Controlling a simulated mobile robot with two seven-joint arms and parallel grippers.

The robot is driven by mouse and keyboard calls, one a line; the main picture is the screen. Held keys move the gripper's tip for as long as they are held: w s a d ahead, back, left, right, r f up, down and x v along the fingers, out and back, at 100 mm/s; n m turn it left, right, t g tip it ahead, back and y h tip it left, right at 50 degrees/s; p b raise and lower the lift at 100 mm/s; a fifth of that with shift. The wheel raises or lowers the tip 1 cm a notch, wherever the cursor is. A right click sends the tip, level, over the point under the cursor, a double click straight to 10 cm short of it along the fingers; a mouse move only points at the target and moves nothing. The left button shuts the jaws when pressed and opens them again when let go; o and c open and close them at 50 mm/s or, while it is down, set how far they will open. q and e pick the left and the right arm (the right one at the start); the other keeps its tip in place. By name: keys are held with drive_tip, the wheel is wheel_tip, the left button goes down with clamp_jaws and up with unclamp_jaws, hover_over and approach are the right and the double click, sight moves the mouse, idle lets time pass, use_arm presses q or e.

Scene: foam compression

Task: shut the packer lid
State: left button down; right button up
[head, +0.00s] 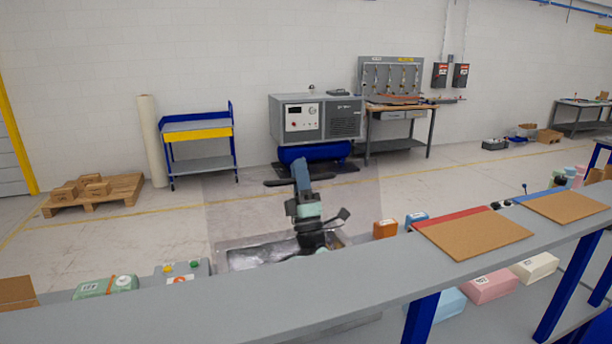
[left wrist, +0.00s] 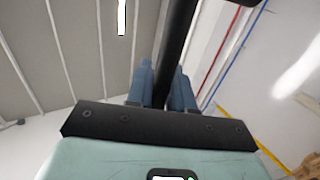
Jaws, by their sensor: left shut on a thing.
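The packer lid (head: 235,212) looks like a clear panel standing raised above the packer (head: 238,260), a grey metal box behind the near counter. A dark handle bar (head: 273,183) crosses near the lid's upper edge. My left gripper (head: 301,172) reaches up and is shut on this bar; its blue fingers show on either side of it. In the left wrist view, the fingers of the left gripper (left wrist: 165,82) flank the black handle bar (left wrist: 184,32). My left arm hides part of the lid and packer opening. My right gripper is not in view.
A long grey counter (head: 230,325) runs across the front. A control box (head: 196,268) with coloured buttons and a green package (head: 92,288) sit left of the packer. Orange (head: 385,229) and blue boxes and a brown board (head: 475,236) are to the right.

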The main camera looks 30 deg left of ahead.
use_arm(q)
drive_tip(key=w+a+f+g+h, duration=0.3)
drive_tip(key=w+a+f, duration=0.3)
drive_tip(key=w+a, duration=0.2)
drive_tip(key=shift+w+a+f+h+p, duration=0.15)
drive_tip(key=shift+w+a+h+p, duration=0.25)
drive_tip(key=shift+a, duration=0.9)
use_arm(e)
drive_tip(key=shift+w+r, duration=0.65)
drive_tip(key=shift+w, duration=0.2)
use_arm(q)
drive_tip(key=c, duration=1.1)
unclamp_jaws()
drive_tip(key=shift+f, duration=0.1)
drive_tip(key=b+v, duration=1)
drive_tip(key=v, duration=0.3)
drive_tip(key=shift+d, duration=0.15)
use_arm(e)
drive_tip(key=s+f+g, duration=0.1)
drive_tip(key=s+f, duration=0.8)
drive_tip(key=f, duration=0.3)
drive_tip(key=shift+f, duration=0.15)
